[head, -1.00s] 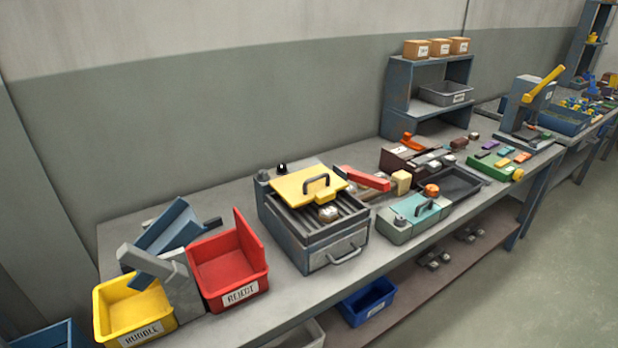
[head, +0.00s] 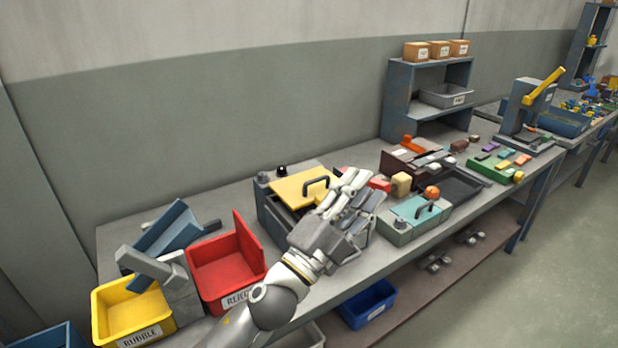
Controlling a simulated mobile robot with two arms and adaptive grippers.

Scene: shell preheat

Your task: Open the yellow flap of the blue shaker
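The blue-grey shaker (head: 273,216) stands on the bench in the middle of the head view. Its yellow flap (head: 290,188) lies nearly flat over the rear part of the top, with a dark arched handle (head: 314,184) on it. My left gripper (head: 368,186) is over the shaker's front right side, to the right of the handle. Its fingers look spread apart, with nothing visible between them. The gripper and arm hide most of the shaker's front and its slatted top. Whether the gripper touches the shaker cannot be told. My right gripper is not in view.
A red bin (head: 222,265) and a yellow bin (head: 133,312) stand left of the shaker. A teal-topped box (head: 408,222) stands close to its right, with a cream block (head: 401,184) behind. A grey shelf (head: 398,98) stands farther back. The wall behind the shaker is bare.

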